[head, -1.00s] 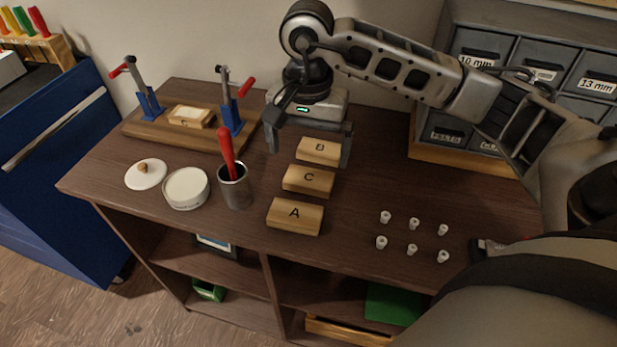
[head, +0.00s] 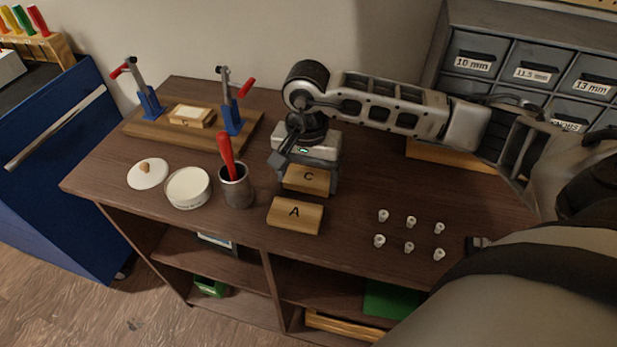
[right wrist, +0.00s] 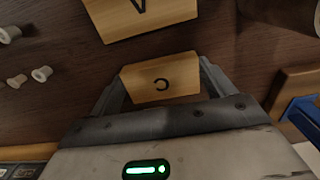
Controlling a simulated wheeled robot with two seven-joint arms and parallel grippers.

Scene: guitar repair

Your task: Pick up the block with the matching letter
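Block C (head: 307,179) is a wooden block with a dark letter, on or just above the table. My right gripper (head: 309,178) is over it, its fingers closed in against the block's two ends. In the right wrist view, block C (right wrist: 161,79) sits between the fingertips. Block A (head: 294,216) lies in front, apart from the gripper. Block B is hidden behind my right gripper. A pale block (head: 191,115) rests on a wooden fixture (head: 160,133); its small letter looks like C. My left gripper is not in view.
A metal cup (head: 237,190) with a red-handled tool stands left of the blocks. Several small white knobs (head: 411,222) stand at right. Labelled drawers (head: 535,75) stand behind.

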